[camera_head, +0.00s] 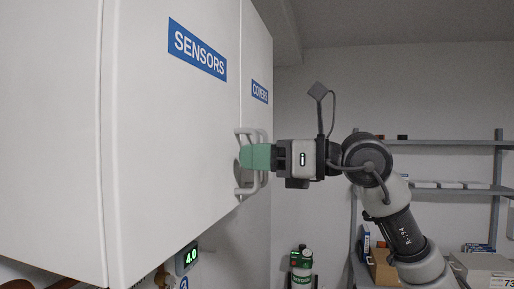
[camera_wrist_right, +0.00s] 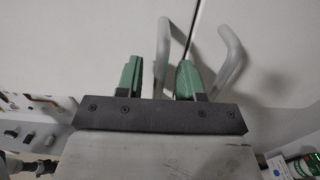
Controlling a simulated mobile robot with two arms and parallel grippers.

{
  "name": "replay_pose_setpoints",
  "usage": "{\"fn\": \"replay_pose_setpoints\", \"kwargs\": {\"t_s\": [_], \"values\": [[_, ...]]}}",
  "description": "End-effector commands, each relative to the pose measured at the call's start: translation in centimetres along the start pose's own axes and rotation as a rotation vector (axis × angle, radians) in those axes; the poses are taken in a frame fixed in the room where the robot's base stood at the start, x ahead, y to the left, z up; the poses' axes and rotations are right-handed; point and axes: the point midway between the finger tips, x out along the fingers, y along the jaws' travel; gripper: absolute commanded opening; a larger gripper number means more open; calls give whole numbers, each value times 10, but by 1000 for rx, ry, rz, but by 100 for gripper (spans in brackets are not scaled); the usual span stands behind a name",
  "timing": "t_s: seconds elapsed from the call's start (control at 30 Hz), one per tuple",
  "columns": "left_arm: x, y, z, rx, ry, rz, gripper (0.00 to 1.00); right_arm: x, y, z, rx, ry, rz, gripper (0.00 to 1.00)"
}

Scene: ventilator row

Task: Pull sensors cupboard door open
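The white sensors cupboard door (camera_head: 165,120), with a blue SENSORS label (camera_head: 198,48), fills the left of the head view and looks shut. Its pale handle (camera_head: 238,137) is at its right edge, beside a second handle (camera_head: 262,136) on the COVERS door (camera_head: 258,65). My right gripper (camera_head: 250,158) is at the handles, its green fingers covering part of them. In the wrist view, the fingers of my right gripper (camera_wrist_right: 160,78) stand apart, with the sensors handle (camera_wrist_right: 180,35) running in at their gap; the other handle (camera_wrist_right: 232,50) is outside, to the right. Firm contact cannot be seen. My left gripper is out of view.
A green-topped cylinder (camera_head: 301,262) stands against the back wall. Metal shelves (camera_head: 450,190) with boxes are at the right. The space in front of the doors holds only my right arm.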

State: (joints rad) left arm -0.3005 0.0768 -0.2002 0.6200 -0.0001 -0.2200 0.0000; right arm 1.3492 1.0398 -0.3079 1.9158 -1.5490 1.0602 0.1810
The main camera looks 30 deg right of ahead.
Motion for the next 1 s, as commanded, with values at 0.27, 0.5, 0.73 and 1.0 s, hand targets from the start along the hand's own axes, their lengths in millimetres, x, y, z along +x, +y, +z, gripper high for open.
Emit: {"fn": "replay_pose_setpoints", "kwargs": {"t_s": [0.27, 0.5, 0.73, 1.0], "values": [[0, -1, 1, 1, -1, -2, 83, 2, 0, -1, 1, 0, 0, 37], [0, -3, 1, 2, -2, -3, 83, 1, 0, 0, 1, 0, 0, 0], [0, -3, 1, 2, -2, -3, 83, 1, 0, 0, 1, 0, 0, 0], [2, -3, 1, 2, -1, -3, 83, -6, 1, -1, -2, 0, -34, 0]]}}
